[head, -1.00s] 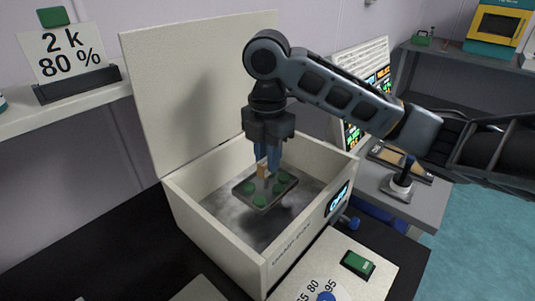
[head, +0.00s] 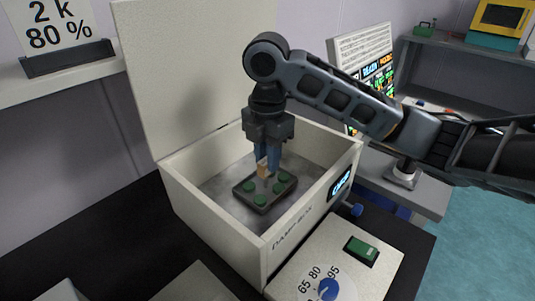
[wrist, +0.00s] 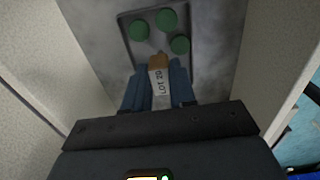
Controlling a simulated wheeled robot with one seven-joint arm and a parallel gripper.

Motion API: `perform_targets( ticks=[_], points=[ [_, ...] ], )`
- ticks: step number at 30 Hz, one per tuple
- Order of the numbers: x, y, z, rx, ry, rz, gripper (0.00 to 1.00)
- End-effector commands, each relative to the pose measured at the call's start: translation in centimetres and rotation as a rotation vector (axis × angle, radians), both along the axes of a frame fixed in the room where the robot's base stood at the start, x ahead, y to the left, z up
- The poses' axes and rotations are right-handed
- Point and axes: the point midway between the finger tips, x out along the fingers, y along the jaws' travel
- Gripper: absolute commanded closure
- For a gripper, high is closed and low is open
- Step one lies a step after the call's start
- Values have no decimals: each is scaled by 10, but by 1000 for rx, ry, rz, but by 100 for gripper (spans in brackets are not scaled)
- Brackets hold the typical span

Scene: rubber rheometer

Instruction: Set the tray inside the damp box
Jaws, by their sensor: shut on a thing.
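The damp box (head: 285,243) is a white box with its lid (head: 180,75) standing open at the back. My gripper (head: 267,168) points down into it, with blue fingers shut on the tan upright handle of the tray. The tray (head: 243,196) is a small dark plate carrying several green discs, and it is inside the box walls, at or just above the grey floor; I cannot tell if it touches. The fingers hide part of the tray.
The box's front wall has a small lit display (head: 340,186). In front is a white panel with a blue dial (head: 324,290) and a green switch (head: 361,249). A sign reading "2 k 80 %" (head: 55,25) stands on the left shelf. Bare box floor (head: 310,157) shows around the tray.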

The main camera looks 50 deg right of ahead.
Motion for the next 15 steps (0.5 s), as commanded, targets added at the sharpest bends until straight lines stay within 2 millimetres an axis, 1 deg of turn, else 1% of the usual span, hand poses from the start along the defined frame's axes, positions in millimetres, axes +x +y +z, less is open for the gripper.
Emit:
perform_targets(
  ticks=[1, 2, 3, 9, 11, 15],
  points=[
    [0, 0, -3, 0, 0, 0, 100],
    [0, 0, -1, 0, -1, 0, 73],
    [0, 0, -1, 0, 0, 0, 69],
    [0, 0, -1, 0, 0, 0, 50],
    [0, 0, -1, 0, 0, 0, 45],
    [0, 0, -1, 0, 0, 0, 45]
  ],
)
